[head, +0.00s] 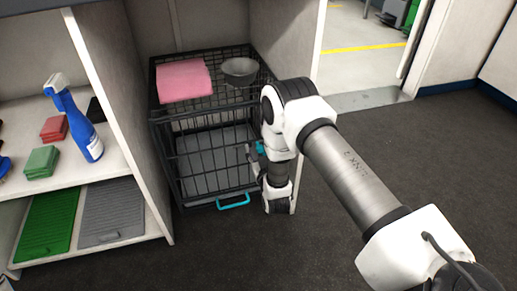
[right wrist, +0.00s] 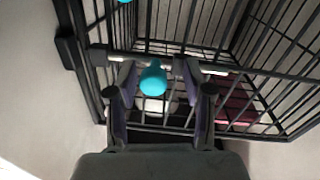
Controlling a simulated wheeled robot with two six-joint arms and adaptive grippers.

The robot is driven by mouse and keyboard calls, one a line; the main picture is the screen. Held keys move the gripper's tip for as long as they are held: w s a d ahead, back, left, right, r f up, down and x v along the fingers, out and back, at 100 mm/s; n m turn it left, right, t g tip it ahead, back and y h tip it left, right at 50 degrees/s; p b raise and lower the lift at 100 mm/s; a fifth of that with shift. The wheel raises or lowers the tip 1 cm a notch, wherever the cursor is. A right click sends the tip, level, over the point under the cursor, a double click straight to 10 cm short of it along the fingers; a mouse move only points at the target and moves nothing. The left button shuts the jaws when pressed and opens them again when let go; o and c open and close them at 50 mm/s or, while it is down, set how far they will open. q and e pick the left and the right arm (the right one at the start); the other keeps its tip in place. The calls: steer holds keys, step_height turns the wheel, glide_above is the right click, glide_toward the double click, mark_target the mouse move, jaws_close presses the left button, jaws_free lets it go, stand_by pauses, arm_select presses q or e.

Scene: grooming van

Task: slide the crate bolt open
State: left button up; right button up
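The black wire crate (head: 205,150) stands in a white bay. Its bolt has a teal knob (right wrist: 152,78) and a pale rod (right wrist: 213,70), both seen in the right wrist view; in the head view a bit of teal (head: 260,147) shows beside my arm. My right gripper (head: 253,155) is at the crate's front, partly hidden by its own wrist. In the right wrist view its two fingers (right wrist: 157,80) stand apart on either side of the knob, with a clear gap on the right side. My left gripper is not in view.
A pink towel (head: 184,80) and a metal bowl (head: 239,71) rest on the crate's top. A teal handle (head: 233,201) sticks out low at its front. Shelves at left hold a blue spray bottle (head: 75,120) and folded cloths. The dark floor (head: 300,240) in front is clear.

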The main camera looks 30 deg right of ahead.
steer(key=shift+s, duration=0.1)
steer(key=v, duration=1.2)
